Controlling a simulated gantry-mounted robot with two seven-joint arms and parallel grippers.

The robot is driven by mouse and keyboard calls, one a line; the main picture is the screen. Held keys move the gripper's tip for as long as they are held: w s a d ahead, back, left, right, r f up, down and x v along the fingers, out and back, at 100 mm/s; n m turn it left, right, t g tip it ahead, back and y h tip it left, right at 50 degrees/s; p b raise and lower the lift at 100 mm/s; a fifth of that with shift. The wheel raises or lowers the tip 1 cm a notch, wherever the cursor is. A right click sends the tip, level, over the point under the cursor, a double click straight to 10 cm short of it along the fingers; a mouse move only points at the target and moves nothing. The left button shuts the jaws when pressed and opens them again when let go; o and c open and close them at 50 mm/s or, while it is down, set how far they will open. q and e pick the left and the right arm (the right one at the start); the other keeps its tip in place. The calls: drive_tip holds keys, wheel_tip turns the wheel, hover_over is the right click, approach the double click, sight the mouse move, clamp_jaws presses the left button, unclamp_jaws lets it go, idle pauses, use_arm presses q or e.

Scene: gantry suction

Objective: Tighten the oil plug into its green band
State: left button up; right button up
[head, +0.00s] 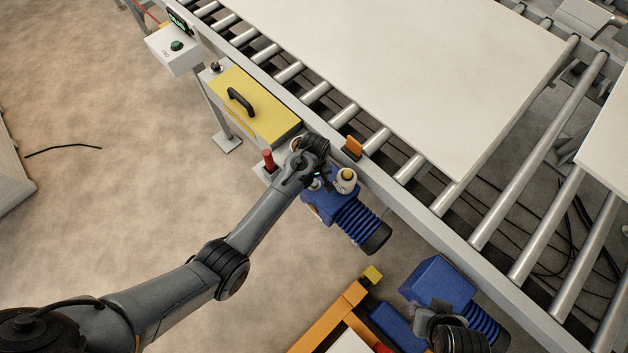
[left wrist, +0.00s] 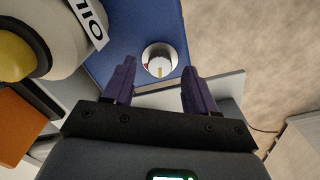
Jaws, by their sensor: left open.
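My left gripper (head: 317,181) is above the blue pump (head: 317,204) beside the conveyor. In the left wrist view the two dark purple fingers (left wrist: 160,88) stand apart with nothing between their tips. Ahead of them, a round silver-rimmed fitting (left wrist: 159,60) with a white face and a yellow pointer is set in the blue housing (left wrist: 130,30). I cannot tell whether this is the oil plug, and I see no green band. A white container with a yellow cap (head: 346,175) stands next to the gripper; its OIL label (left wrist: 90,22) shows in the left wrist view.
A yellow-topped box with a black handle (head: 249,105) and a red post (head: 269,160) are close to my left wrist. The roller conveyor (head: 400,168) runs behind with a large white panel (head: 400,70). A second blue motor (head: 438,284) and an orange frame (head: 330,318) are lower right.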

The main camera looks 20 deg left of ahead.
use_arm(q)
drive_tip(key=shift+f, duration=0.95)
drive_tip(key=shift+c, duration=0.5)
